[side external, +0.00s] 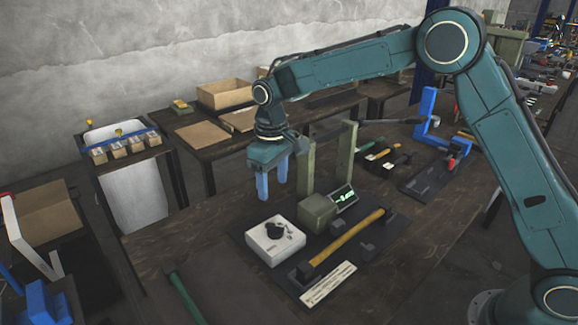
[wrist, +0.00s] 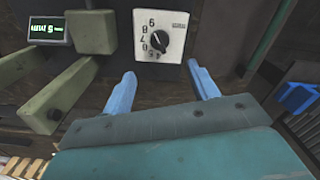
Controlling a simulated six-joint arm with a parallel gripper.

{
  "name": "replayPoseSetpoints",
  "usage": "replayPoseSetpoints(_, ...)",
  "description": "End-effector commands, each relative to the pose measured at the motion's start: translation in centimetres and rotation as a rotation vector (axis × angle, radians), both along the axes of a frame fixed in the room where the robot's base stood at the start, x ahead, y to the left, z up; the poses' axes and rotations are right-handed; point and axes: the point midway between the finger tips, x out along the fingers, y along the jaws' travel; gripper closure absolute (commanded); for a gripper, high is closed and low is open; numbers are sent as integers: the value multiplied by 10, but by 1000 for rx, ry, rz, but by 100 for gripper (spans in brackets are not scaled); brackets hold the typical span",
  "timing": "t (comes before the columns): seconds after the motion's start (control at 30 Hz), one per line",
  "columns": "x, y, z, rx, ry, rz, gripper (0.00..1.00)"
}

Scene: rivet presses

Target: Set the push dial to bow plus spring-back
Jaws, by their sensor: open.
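The push dial is a black knob (side external: 275,230) on a white box (side external: 262,248), on a dark board in the middle of the bench. In the wrist view the black knob (wrist: 159,39) sits on the white face (wrist: 172,52) with numbers around it. A small display with green characters (side external: 343,197) stands to the right; it also shows in the wrist view (wrist: 47,29), its reading too small to be sure of. My gripper (side external: 273,188) is open and empty above and behind the box. Its blue fingers (wrist: 163,88) spread apart below the dial in the wrist view.
Two green-grey posts (side external: 346,150) and a block (side external: 317,212) stand beside my gripper. A wooden-handled bar (side external: 347,237) lies on supports in front, with a white label strip (side external: 328,285). A green-handled tool (side external: 184,297) lies at the front left. Bare bench lies left of the box.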

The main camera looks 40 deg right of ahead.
Motion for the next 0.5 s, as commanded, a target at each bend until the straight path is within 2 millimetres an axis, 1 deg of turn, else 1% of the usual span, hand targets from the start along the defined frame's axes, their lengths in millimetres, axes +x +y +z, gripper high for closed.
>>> replayPoseSetpoints(0.17,0,0,-15,-1,2,0,41)
replayPoseSetpoints(0.37,-1,0,-42,-1,3,0,41)
replayPoseSetpoints(0.5,-1,0,-64,-1,3,0,41)
